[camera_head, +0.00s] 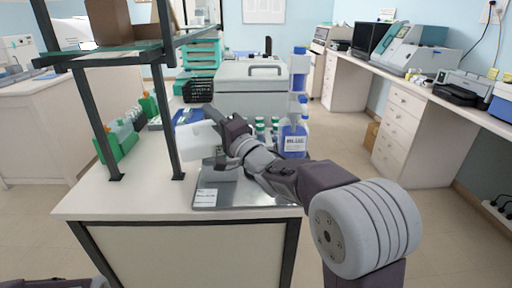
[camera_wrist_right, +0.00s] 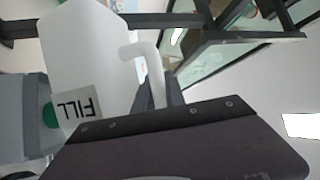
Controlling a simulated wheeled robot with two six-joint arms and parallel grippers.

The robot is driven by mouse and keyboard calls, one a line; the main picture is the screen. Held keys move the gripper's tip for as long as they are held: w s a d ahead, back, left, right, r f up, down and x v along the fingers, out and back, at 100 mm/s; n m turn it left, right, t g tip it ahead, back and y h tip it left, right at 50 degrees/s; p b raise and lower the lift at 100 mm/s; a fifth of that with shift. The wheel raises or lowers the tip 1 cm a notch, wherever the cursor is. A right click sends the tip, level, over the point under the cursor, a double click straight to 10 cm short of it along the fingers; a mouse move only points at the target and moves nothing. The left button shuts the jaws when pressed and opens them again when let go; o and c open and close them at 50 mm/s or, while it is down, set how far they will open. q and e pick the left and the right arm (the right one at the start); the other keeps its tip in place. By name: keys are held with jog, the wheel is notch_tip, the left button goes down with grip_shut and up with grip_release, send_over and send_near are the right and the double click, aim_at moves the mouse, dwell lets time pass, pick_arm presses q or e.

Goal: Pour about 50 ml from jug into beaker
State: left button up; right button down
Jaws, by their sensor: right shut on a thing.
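The white jug (camera_head: 198,139) is in my right gripper (camera_head: 230,137), held above the metal tray on the bench in the head view. It looks tilted to the left. In the right wrist view the jug (camera_wrist_right: 88,55) fills the upper left, and its handle (camera_wrist_right: 148,62) runs down to the dark fingers of my right gripper (camera_wrist_right: 160,98). A label reading "FILL" shows upside down by the jug's lower part. I cannot make out the beaker clearly; the jug and arm cover part of the tray. My left gripper is not in view.
The metal tray (camera_head: 265,198) bears a small white card (camera_head: 206,197). A blue-labelled bottle (camera_head: 294,138) and several green-capped bottles stand behind my right arm. Dark shelf posts (camera_head: 168,110) rise left of the jug. The front-left bench top is clear.

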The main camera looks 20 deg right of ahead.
jog(key=shift+f+m, duration=0.1)
jog(key=shift+m, duration=0.2)
dwell(0.6)
jog(key=shift+r+t, duration=0.25)
jog(key=shift+t, duration=0.05)
dwell(1.2)
jog(key=shift+a, duration=0.1)
